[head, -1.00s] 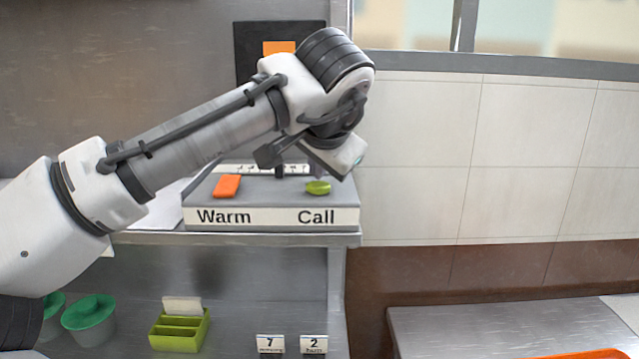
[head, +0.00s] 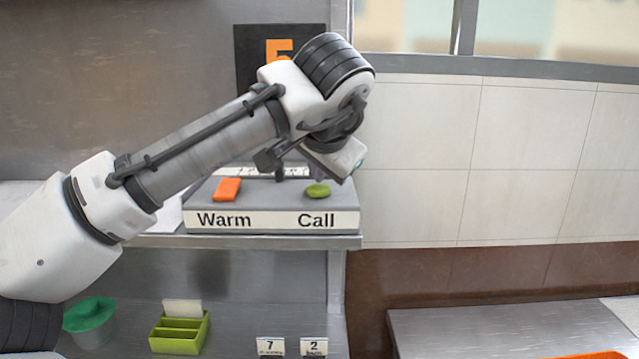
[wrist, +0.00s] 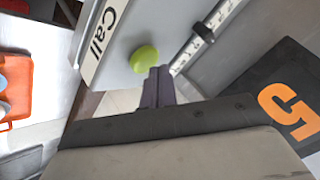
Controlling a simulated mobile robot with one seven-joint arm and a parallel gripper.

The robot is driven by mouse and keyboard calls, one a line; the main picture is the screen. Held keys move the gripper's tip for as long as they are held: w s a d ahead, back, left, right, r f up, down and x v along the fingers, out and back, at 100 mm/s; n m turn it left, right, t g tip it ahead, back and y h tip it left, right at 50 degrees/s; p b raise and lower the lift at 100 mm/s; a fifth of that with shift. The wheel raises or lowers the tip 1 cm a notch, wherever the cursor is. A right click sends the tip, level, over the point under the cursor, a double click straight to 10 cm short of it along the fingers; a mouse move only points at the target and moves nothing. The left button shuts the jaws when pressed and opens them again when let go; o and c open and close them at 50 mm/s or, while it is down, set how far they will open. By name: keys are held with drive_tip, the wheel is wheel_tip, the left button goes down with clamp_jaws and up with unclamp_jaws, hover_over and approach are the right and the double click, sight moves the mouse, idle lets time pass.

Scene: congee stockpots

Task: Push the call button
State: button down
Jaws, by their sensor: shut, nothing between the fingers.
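The call button is a green oval button (head: 318,190) on top of a grey box (head: 265,199), above the printed word "Call". An orange rectangular button (head: 227,189) sits to its left above the word "Warm". In the wrist view the green button (wrist: 145,59) lies just beyond the fingertips of my gripper (wrist: 158,72). The fingers are together with nothing between them. They appear close to the button; I cannot tell whether they touch it. In the head view my wrist hangs over the back of the box and mostly hides the gripper.
The box stands on a metal shelf (head: 270,241). A black sign with an orange 5 (head: 250,45) stands behind. A metal table (head: 480,325) is at lower right.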

sight(318, 190)
wheel_tip(318, 190, up, 6)
drive_tip(key=p, duration=0.5)
idle(0.5)
